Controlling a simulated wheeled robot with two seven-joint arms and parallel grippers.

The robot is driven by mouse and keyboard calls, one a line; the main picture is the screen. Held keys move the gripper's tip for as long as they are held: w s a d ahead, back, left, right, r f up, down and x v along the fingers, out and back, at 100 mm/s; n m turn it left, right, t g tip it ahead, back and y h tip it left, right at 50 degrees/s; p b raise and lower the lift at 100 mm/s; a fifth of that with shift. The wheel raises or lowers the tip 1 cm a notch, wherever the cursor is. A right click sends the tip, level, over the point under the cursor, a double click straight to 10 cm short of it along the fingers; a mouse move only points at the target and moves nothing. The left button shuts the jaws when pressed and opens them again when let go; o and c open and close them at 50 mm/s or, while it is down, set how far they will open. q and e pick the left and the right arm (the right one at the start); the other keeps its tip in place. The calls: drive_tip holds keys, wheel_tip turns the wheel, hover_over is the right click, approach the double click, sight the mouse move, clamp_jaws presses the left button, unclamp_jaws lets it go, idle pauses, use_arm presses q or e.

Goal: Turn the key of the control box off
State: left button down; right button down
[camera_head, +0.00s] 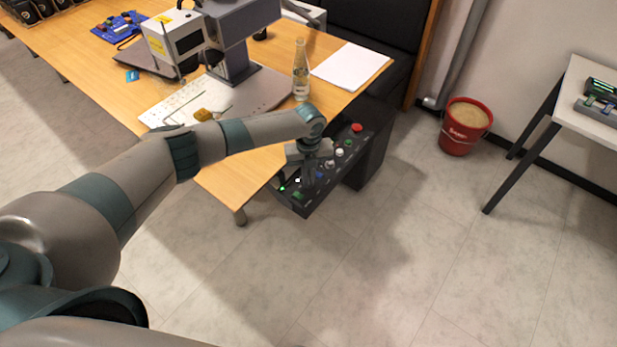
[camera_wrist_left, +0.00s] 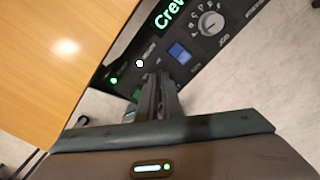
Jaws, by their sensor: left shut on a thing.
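I cannot see which way the key points. My right gripper is in neither view.
A red bucket (camera_head: 459,136) stands by the wall, near a side table (camera_head: 590,85). The floor in front of the box is clear.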

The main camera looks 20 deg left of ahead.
use_arm(q)
drive_tip(key=n+p, duration=0.1)
drive_tip(key=n, duration=0.4)
drive_tip(key=shift+r+p, duration=0.1)
drive_tip(key=shift+p, duration=0.2)
drive_tip(key=n+p, duration=0.1)
drive_tip(key=n, duration=0.3)
drive_tip(key=shift+n+p, duration=0.3)
drive_tip(key=shift+p, duration=0.1)
drive_tip(key=n+p, duration=0.2)
drive_tip(key=n, duration=0.2)
drive_tip(key=shift+n+p, duration=0.6)
drive_tip(key=shift+n, duration=1.3)
drive_tip(key=c, duration=1.9)
unclamp_jaws()
drive_tip(key=shift+c, duration=0.2)
